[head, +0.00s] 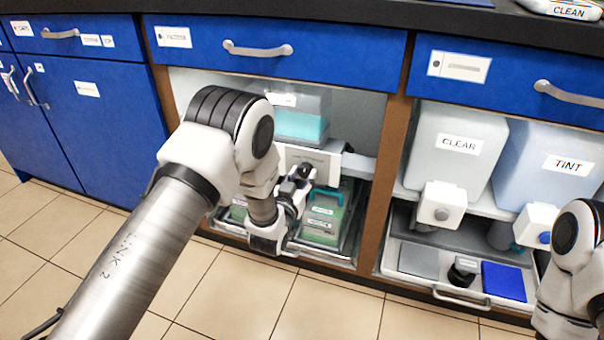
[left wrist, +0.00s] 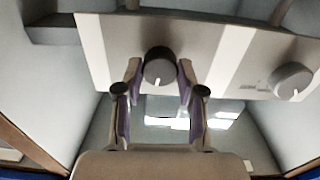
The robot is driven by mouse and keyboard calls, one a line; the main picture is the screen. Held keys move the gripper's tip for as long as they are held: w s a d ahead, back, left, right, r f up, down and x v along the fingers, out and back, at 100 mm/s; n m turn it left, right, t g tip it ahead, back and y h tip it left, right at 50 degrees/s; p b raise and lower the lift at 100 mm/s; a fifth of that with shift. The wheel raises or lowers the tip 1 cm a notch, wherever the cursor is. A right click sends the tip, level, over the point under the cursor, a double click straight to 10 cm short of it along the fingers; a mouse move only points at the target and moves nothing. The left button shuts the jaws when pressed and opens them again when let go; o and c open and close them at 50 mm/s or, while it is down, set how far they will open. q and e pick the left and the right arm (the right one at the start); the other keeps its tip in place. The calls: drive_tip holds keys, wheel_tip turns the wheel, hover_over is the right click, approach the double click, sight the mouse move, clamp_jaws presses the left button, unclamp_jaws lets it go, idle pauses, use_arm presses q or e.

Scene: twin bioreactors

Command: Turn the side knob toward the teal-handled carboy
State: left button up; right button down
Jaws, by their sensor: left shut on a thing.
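A round black knob (left wrist: 159,64) with a white mark sits on the front of a pale control box (left wrist: 100,50). In the left wrist view the mark points down, slightly left. My left gripper (left wrist: 159,76) has one finger on each side of this knob and is closed on it. In the head view my left gripper (head: 296,188) is at the box (head: 325,160) in the open middle bay, partly hiding it. A carboy with a teal handle (head: 325,213) stands below, right of the gripper. Another carboy (head: 238,211) is mostly hidden by my left arm.
A second, grey knob (left wrist: 293,80) is on the box at the right. A tank with teal liquid (head: 300,126) stands above. The right bay holds a CLEAR tank (head: 455,150), a TINT tank (head: 555,155) and a tray (head: 460,297). My right arm shows at the right edge.

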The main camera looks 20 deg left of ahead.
use_arm(q)
drive_tip(key=m+p, duration=0.2)
drive_tip(key=m, duration=0.1)
drive_tip(key=shift+r, duration=0.15)
drive_tip(key=shift+m+p, duration=1.1)
drive_tip(key=shift+m, duration=0.9)
drive_tip(key=o, duration=1.1)
drive_tip(key=shift+f, duration=0.2)
drive_tip(key=shift+o, duration=0.2)
drive_tip(key=shift+s, duration=0.1)
drive_tip(key=s, duration=1.1)
drive_tip(key=shift+s+a, duration=0.2)
drive_tip(key=shift+s, duration=0.2)
